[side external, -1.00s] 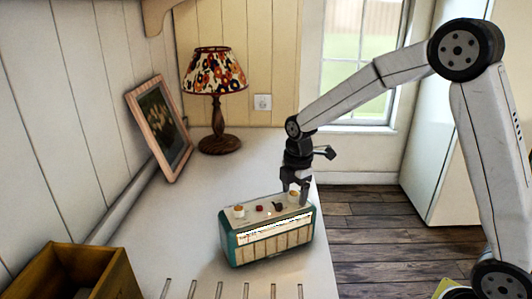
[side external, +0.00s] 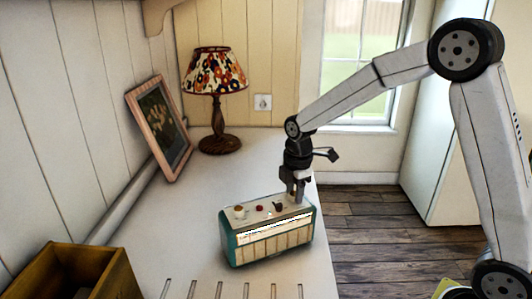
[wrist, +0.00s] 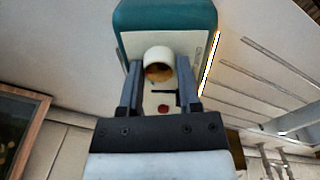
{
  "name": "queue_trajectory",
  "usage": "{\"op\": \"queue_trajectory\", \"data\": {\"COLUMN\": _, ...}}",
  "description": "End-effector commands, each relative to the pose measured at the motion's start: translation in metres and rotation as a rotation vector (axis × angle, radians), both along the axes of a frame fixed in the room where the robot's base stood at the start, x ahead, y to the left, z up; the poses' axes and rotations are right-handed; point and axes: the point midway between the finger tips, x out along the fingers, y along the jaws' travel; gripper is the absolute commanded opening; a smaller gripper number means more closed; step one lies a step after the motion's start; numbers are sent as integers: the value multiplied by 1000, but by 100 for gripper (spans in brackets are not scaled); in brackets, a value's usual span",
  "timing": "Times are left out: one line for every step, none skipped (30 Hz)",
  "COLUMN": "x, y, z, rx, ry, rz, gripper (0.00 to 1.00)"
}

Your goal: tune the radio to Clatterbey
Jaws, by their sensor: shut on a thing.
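The radio (side external: 268,238) stands upright on the counter, a teal box with a cream front and a bright dial strip (side external: 274,227). Its top carries a cream knob at the left (side external: 239,212), a red button (side external: 259,209), a dark switch (side external: 278,206) and a knob at the right end. My gripper (side external: 297,196) points down over that right end and largely hides the right knob. In the wrist view the right knob (wrist: 158,62) sits between my gripper's fingertips (wrist: 160,68), which are shut on it. The dial's lettering and pointer are too small to read.
A lamp (side external: 215,75) and a leaning picture frame (side external: 160,128) stand at the back and left of the counter. A wooden box (side external: 112,275) is at the front left. Slots (side external: 220,290) run along the front. The counter behind the radio is clear.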

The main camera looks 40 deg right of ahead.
Motion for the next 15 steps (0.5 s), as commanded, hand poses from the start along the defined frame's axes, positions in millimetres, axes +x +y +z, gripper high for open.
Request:
{"op": "queue_trajectory", "data": {"x": 0, "y": 0, "z": 1, "rx": -1, "ry": -1, "rz": -28, "gripper": 0}}
{"op": "queue_trajectory", "data": {"x": 0, "y": 0, "z": 1, "rx": 0, "ry": -1, "rz": -47, "gripper": 0}}
{"op": "queue_trajectory", "data": {"x": 0, "y": 0, "z": 1, "rx": -1, "ry": -1, "rz": -75, "gripper": 0}}
{"op": "queue_trajectory", "data": {"x": 0, "y": 0, "z": 1, "rx": -1, "ry": -1, "rz": -98, "gripper": 0}}
{"op": "queue_trajectory", "data": {"x": 1, "y": 0, "z": 1, "rx": -1, "ry": -2, "rz": -122, "gripper": 0}}
{"op": "queue_trajectory", "data": {"x": 1, "y": 0, "z": 1, "rx": -1, "ry": -2, "rz": -155, "gripper": 0}}
{"op": "queue_trajectory", "data": {"x": 1, "y": 0, "z": 1, "rx": -2, "ry": -1, "rz": -181, "gripper": 0}}
{"op": "queue_trajectory", "data": {"x": 1, "y": 0, "z": 1, "rx": -1, "ry": -2, "rz": -207, "gripper": 0}}
{"op": "queue_trajectory", "data": {"x": 1, "y": 1, "z": 1, "rx": -2, "ry": -1, "rz": -244, "gripper": 0}}
{"op": "queue_trajectory", "data": {"x": 1, "y": 1, "z": 1, "rx": -2, "ry": -2, "rz": -272, "gripper": 0}}
{"op": "queue_trajectory", "data": {"x": 1, "y": 1, "z": 1, "rx": -2, "ry": -1, "rz": -301, "gripper": 0}}
{"op": "queue_trajectory", "data": {"x": 1, "y": 1, "z": 1, "rx": -2, "ry": -1, "rz": -338, "gripper": 0}}
{"op": "queue_trajectory", "data": {"x": 1, "y": 1, "z": 1, "rx": -1, "ry": -3, "rz": -367, "gripper": 0}}
{"op": "queue_trajectory", "data": {"x": 1, "y": 1, "z": 1, "rx": -2, "ry": -2, "rz": -395, "gripper": 0}}
{"op": "queue_trajectory", "data": {"x": 1, "y": 1, "z": 1, "rx": -1, "ry": -3, "rz": -433, "gripper": 0}}
